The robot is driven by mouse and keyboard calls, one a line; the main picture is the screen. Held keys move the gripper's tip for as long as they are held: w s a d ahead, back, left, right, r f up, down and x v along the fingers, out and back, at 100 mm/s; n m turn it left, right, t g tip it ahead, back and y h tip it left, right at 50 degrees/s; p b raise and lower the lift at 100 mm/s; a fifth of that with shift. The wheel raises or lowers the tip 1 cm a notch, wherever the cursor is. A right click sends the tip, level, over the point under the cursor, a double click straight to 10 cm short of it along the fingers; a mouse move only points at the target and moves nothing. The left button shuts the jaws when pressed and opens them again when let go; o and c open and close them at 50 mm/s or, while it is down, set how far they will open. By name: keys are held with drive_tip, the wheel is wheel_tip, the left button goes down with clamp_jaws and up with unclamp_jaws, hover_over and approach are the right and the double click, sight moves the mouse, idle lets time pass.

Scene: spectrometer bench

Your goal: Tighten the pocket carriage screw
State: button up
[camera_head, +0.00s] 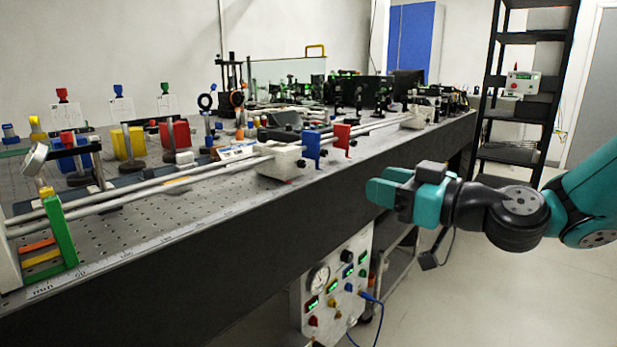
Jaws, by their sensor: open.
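Two long parallel rails (150,190) run along the bench. A white carriage block (280,163) sits on them near the middle, with a small dark knob (301,163) on its right side. A second white carriage (412,122) sits farther along the rails. I cannot tell which is the pocket carriage, and no pocket is clear. My gripper (378,188) is open, in front of the bench's front edge, to the right of the nearer carriage and apart from it. Nothing shows between its teal fingers.
A blue plate (312,147) and a red plate (341,136) stand beside the nearer carriage. A green frame (62,232) stands at the near left. A gauge panel (335,285) is below the bench edge. A black shelf rack (520,100) stands at right. Open floor lies at lower right.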

sight(304, 163)
drive_tip(key=p+x, duration=0.3)
drive_tip(key=x, duration=1.3)
drive_tip(key=shift+w+a+r+p, duration=0.1)
drive_tip(key=shift+a+p, duration=0.05)
drive_tip(key=shift+p, duration=0.15)
clamp_jaws()
